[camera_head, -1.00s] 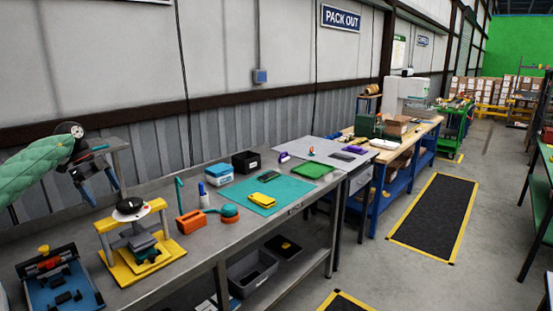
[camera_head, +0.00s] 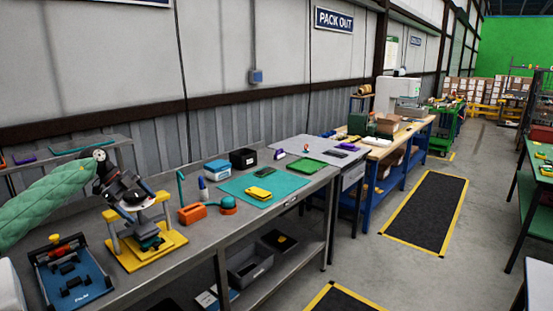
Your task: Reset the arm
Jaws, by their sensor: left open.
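My left arm comes in from the left in a green quilted sleeve. My left gripper (camera_head: 130,203) is open, with nothing seen between its fingers. It hangs over the workbench and, in the picture, overlaps the top of the yellow press-like fixture (camera_head: 160,247). I cannot tell whether it touches the fixture. My right gripper is not in view.
The grey workbench (camera_head: 262,222) holds a blue fixture (camera_head: 74,281), an orange block (camera_head: 192,214), a teal mat (camera_head: 283,184) with a yellow item (camera_head: 258,193), and a black bin (camera_head: 243,159). A shelf (camera_head: 60,155) runs behind my arm. The aisle on the right has free floor.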

